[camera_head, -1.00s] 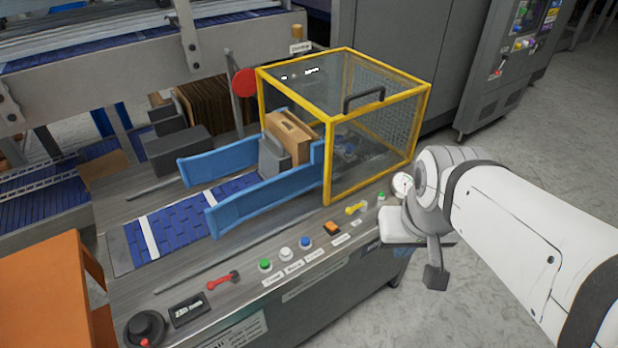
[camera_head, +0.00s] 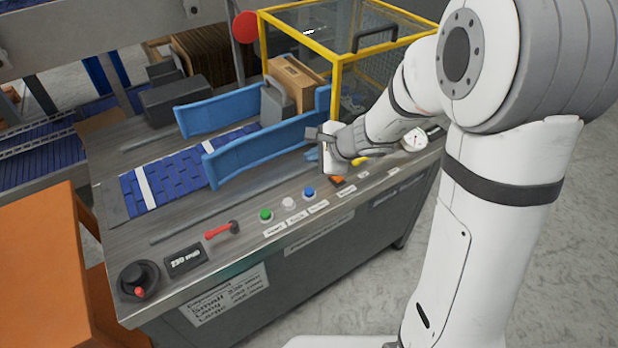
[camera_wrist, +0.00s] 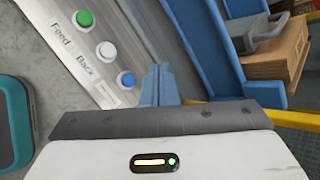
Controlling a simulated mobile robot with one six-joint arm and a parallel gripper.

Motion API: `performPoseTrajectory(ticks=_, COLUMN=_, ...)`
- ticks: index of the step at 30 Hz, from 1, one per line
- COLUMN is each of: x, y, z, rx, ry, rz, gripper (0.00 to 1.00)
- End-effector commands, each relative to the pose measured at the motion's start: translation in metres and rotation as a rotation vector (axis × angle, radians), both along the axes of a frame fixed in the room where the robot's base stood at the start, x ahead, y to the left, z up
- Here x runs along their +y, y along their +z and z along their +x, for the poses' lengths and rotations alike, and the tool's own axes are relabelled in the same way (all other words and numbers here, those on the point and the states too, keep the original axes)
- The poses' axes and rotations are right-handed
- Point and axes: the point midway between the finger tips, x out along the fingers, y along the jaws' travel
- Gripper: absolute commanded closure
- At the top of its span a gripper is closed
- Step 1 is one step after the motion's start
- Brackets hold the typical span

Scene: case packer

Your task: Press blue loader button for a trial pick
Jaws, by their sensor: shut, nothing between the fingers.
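The blue button (camera_head: 308,194) sits on the sloped panel, right of the white button (camera_head: 288,203) and the green button (camera_head: 265,215). In the wrist view the blue button (camera_wrist: 126,79) lies just left of my fingertips; its label is partly hidden by the gripper body. My gripper (camera_head: 312,155) is above the machine top, behind and a little right of the blue button, apart from it. In the wrist view its blue fingers (camera_wrist: 159,84) are together with nothing between them. The green button (camera_wrist: 84,18) and white button (camera_wrist: 105,49) carry the labels "Feed" and "Back".
A yellow-framed guard (camera_head: 335,85) stands behind my forearm. A red lever (camera_head: 222,230), a black knob (camera_head: 140,280) and an orange switch (camera_head: 338,180) share the panel.

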Motion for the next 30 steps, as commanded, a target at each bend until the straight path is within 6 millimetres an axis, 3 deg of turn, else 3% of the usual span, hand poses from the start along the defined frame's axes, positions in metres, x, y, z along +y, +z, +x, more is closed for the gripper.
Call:
performPoseTrajectory(ticks=1, x=0.001, y=-0.015, z=0.007, rx=0.025, ry=-0.047, rz=0.020, gripper=1.00)
performPoseTrajectory(ticks=4, x=0.000, y=-0.028, z=0.016, rx=0.055, ry=-0.120, rz=0.047, gripper=1.00)
performPoseTrajectory(ticks=20, x=-0.001, y=-0.035, z=0.021, rx=0.068, ry=-0.157, rz=0.061, gripper=1.00)
performPoseTrajectory(ticks=30, x=-0.002, y=-0.068, z=0.020, rx=0.069, ry=-0.157, rz=0.061, gripper=1.00)
